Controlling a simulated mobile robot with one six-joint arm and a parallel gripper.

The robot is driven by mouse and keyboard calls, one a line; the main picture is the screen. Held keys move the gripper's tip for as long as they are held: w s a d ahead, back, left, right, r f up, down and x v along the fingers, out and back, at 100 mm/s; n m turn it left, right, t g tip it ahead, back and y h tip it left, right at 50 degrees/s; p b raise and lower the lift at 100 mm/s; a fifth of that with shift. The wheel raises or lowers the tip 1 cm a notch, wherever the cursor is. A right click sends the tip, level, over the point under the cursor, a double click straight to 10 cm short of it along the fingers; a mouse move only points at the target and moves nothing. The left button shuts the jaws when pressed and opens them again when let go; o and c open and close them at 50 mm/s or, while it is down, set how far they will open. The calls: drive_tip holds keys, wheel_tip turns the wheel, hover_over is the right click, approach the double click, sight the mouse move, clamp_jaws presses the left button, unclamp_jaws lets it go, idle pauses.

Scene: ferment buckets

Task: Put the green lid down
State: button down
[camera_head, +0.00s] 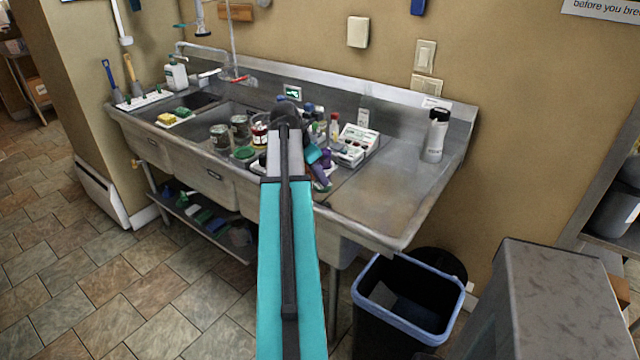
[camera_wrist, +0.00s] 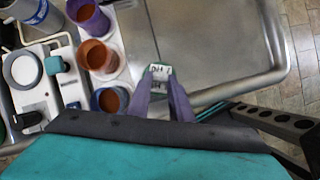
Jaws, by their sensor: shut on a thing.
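My gripper (camera_wrist: 160,88) is shut, its two purple fingers closing on a small green piece with a white label, which I take to be the green lid (camera_wrist: 160,71). The label carries dark lettering starting with "pH". In the wrist view the lid is over bare steel near the front rim, right of several cups; its height above the steel is unclear. In the head view my arm hides part of the sink, and my gripper (camera_head: 322,180) shows near the sink's front edge. There the lid is too small to make out clearly.
Cups of brown liquid (camera_wrist: 98,56) stand left of my gripper, beside a white device (camera_wrist: 35,95). The right drainboard (camera_head: 385,195) is mostly clear, with a steel flask (camera_head: 435,140) at its back. Jars (camera_head: 240,128) stand left of my arm. A bin (camera_head: 410,305) is below.

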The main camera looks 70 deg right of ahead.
sight(320, 185)
drive_tip(key=shift+d+f+p, duration=0.15)
drive_tip(key=shift+f+p, duration=0.1)
drive_tip(key=shift+f, duration=0.65)
drive_tip(key=shift+d+f+p, duration=0.1)
drive_tip(key=shift+f+p, duration=0.15)
drive_tip(key=shift+f, duration=0.65)
drive_tip(key=c, duration=1.6)
unclamp_jaws()
drive_tip(key=shift+f, duration=0.1)
drive_tip(key=shift+b+v, duration=0.8)
drive_tip(key=shift+v, duration=5.35)
drive_tip(key=shift+s, duration=0.1)
